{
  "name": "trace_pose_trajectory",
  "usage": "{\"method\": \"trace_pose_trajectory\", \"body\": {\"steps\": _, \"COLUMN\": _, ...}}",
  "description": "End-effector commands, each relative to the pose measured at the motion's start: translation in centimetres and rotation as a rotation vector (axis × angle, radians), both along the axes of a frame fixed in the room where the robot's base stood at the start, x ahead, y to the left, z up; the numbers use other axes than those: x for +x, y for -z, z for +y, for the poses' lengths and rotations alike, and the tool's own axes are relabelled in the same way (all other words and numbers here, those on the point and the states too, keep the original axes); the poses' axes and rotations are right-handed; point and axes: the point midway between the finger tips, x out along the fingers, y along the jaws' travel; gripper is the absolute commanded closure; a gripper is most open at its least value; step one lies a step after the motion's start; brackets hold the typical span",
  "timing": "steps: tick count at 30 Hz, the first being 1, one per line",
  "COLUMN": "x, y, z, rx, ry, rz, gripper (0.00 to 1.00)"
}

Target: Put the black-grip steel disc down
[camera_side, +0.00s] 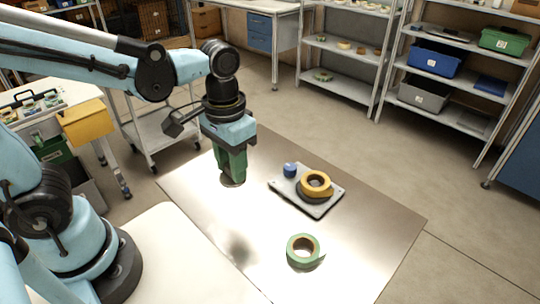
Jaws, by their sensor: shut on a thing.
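My gripper (233,173) points straight down over the left part of the shiny metal table, with its green fingers closed. It is shut on the black-grip steel disc (233,183), of which only a small dark edge shows below the fingertips. The fingers hide the rest of the disc. The disc is at or just above the table top; I cannot tell whether it touches.
Right of my gripper, a grey plate (322,208) carries a yellow tape reel (316,181) and a small blue piece (290,170). A green tape reel (291,253) lies nearer the front. The metal table (370,232) is bare around them. Shelves stand behind.

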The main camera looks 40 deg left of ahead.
Motion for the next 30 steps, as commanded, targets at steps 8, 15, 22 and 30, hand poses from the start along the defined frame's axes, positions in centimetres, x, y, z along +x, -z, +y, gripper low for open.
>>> {"method": "trace_pose_trajectory", "body": {"steps": 8, "x": 0.5, "y": -1.8, "z": -2.9, "rx": 0.000, "ry": 0.003, "rz": 0.000, "gripper": 1.00}}
{"method": "trace_pose_trajectory", "body": {"steps": 15, "x": 4.3, "y": -4.1, "z": -8.8, "rx": 0.000, "ry": 0.004, "rz": -0.001, "gripper": 1.00}}
{"method": "trace_pose_trajectory", "body": {"steps": 22, "x": 6.5, "y": -5.4, "z": -14.2, "rx": 0.000, "ry": 0.000, "rz": -0.001, "gripper": 1.00}}
{"method": "trace_pose_trajectory", "body": {"steps": 30, "x": 8.0, "y": -5.0, "z": -15.4, "rx": 0.001, "ry": -0.009, "rz": -0.001, "gripper": 1.00}}
